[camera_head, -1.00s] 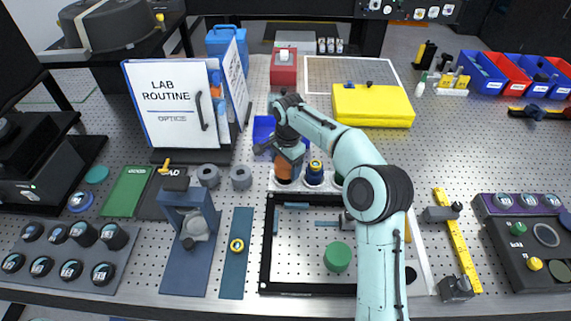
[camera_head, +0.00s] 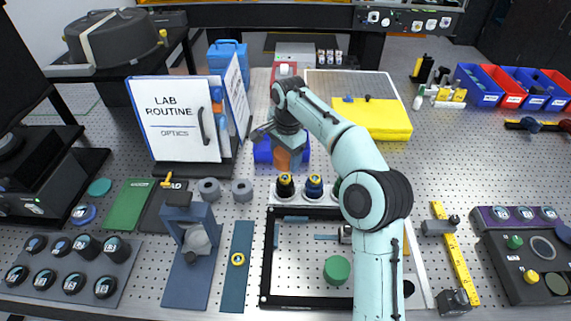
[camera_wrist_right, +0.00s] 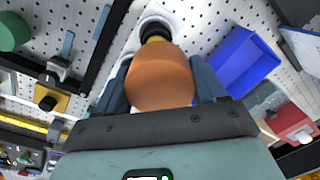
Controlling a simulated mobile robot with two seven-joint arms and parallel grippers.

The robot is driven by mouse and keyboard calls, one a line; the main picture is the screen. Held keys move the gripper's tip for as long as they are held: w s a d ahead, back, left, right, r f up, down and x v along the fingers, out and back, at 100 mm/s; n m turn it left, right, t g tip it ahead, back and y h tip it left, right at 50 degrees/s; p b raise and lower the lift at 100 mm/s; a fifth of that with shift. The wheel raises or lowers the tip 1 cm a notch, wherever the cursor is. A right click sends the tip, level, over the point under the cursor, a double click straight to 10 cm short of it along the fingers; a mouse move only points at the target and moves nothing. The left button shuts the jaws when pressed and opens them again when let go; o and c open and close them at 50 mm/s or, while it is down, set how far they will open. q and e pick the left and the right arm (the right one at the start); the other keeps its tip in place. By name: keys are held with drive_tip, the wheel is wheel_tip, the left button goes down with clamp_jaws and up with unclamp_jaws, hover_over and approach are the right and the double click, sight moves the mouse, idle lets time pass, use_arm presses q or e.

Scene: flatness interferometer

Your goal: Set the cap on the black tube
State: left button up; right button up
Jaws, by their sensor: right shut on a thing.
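The orange cap (camera_head: 283,159) is between the fingers of my right gripper (camera_head: 289,155). In the wrist view the cap (camera_wrist_right: 160,78) fills the space between the two blue-grey fingers (camera_wrist_right: 160,90), which are shut on it. The black tube (camera_head: 285,188) stands upright in the white rack, its yellow collar showing and no cap on it. In the wrist view the tube (camera_wrist_right: 154,31) shows just beyond the cap, partly hidden by it. In the head view the cap is above and behind the tube, apart from it. My left gripper is not in view.
A blue-bodied tube (camera_head: 314,187) stands to the right of the black one. A blue bin (camera_head: 263,151) lies behind, partly hidden by my gripper. A black frame (camera_head: 264,270) is in front. A binder (camera_head: 176,120) stands at left, a yellow case (camera_head: 372,119) at right.

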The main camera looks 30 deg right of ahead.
sight(285, 177)
drive_tip(key=shift+f, duration=1)
drive_tip(key=shift+w+f+g, duration=0.15)
drive_tip(key=shift+f+g, duration=0.25)
drive_tip(key=shift+f, duration=1.15)
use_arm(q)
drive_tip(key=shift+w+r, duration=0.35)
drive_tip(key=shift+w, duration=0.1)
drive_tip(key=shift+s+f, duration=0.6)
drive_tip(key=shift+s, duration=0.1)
use_arm(e)
drive_tip(key=shift+f, duration=1.95)
drive_tip(key=o, duration=1.2)
drive_tip(key=shift+r, duration=0.15)
